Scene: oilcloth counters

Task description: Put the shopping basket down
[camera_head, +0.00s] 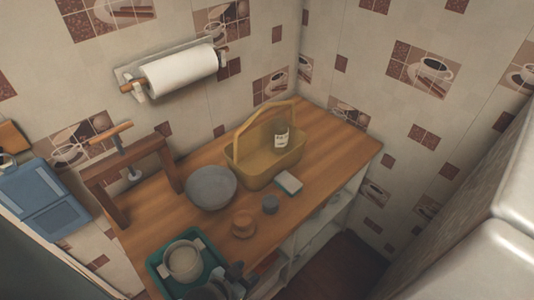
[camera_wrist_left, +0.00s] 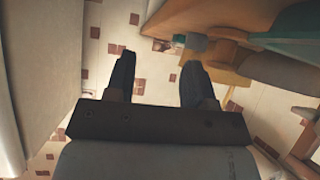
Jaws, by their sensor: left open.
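The yellow-tan shopping basket (camera_head: 250,173) stands upright on the wooden counter (camera_head: 325,138) near the back wall, its arched handle raised. A bottle with a white label (camera_head: 281,136) shows inside it. My left gripper (camera_head: 236,272) is low in the head view, by the counter's front edge and well apart from the basket. In the left wrist view my left gripper (camera_wrist_left: 157,78) has its two dark fingers spread with nothing between them. My right gripper is in neither view.
A grey bowl (camera_head: 211,188), a wooden cup (camera_head: 243,223), a small grey cup (camera_head: 270,204) and a white-green block (camera_head: 289,183) stand before the basket. A green tray (camera_head: 161,272) holds dishes. The counter's right end is clear.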

